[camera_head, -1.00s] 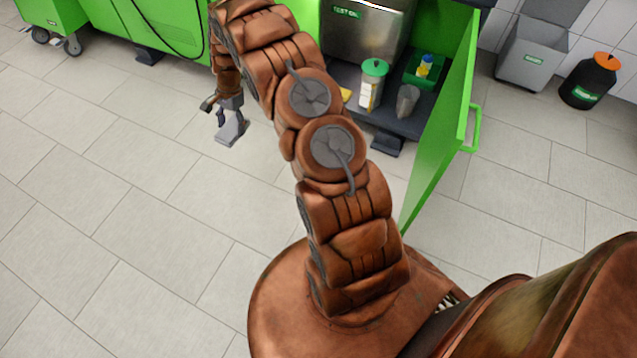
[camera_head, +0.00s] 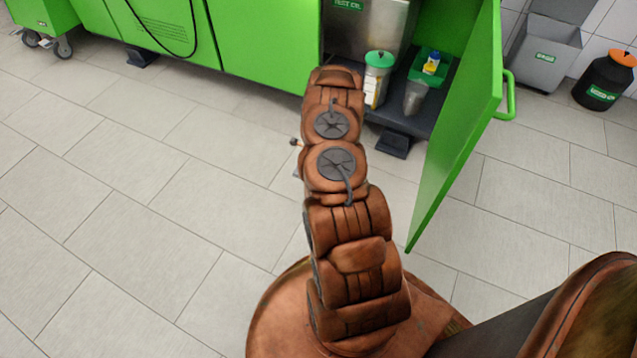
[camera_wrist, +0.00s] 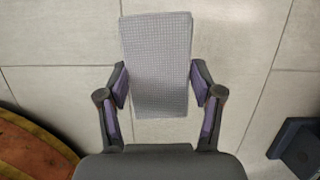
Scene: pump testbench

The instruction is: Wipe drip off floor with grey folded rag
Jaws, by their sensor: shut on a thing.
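The grey folded rag (camera_wrist: 157,65) shows in the wrist view as a flat, textured rectangle. My gripper (camera_wrist: 158,88) is shut on the rag near its lower part, with one finger on each side. Light floor tiles lie behind the rag; I cannot tell whether the rag touches them. In the head view my arm hides the rag and nearly all of the gripper; only a small dark tip (camera_head: 295,142) shows left of the arm. I see no drip in either view.
A green cabinet (camera_head: 265,50) stands at the back with its door (camera_head: 460,130) open to the right. Inside are a green-lidded container (camera_head: 376,82) and a green bin (camera_head: 430,68). A grey bin (camera_head: 545,52) and a black canister (camera_head: 602,82) stand back right. The floor at left is clear.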

